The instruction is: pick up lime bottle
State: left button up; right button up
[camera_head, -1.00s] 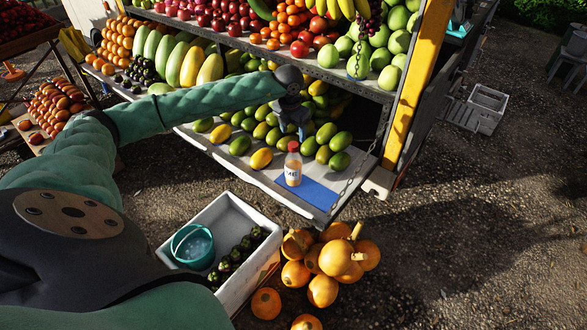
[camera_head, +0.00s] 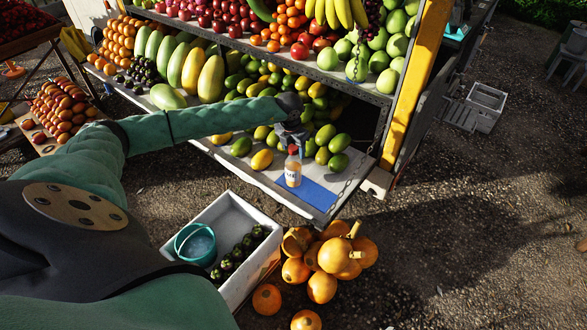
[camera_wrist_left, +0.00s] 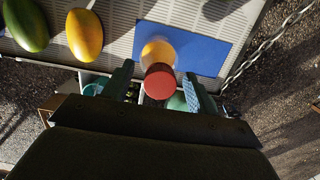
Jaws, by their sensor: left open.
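The lime bottle (camera_head: 293,171) stands upright on the blue mat (camera_head: 318,194) on the truck's lower shelf. It has a red cap and a pale label. In the left wrist view its red cap (camera_wrist_left: 159,82) and orange body lie between the two fingertips, with the blue mat (camera_wrist_left: 205,52) beneath. In the left wrist view the left gripper (camera_wrist_left: 155,88) is open, with a finger on each side of the cap and gaps visible. My right gripper is not in view.
A chain (camera_head: 360,165) hangs at the shelf's right end. Below stand a white crate (camera_head: 263,255) with a teal bucket (camera_head: 195,245), and several orange gourds (camera_head: 335,256).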

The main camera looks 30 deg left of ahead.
pick_arm(q)
grip_shut()
dwell(0.3)
dwell(1.2)
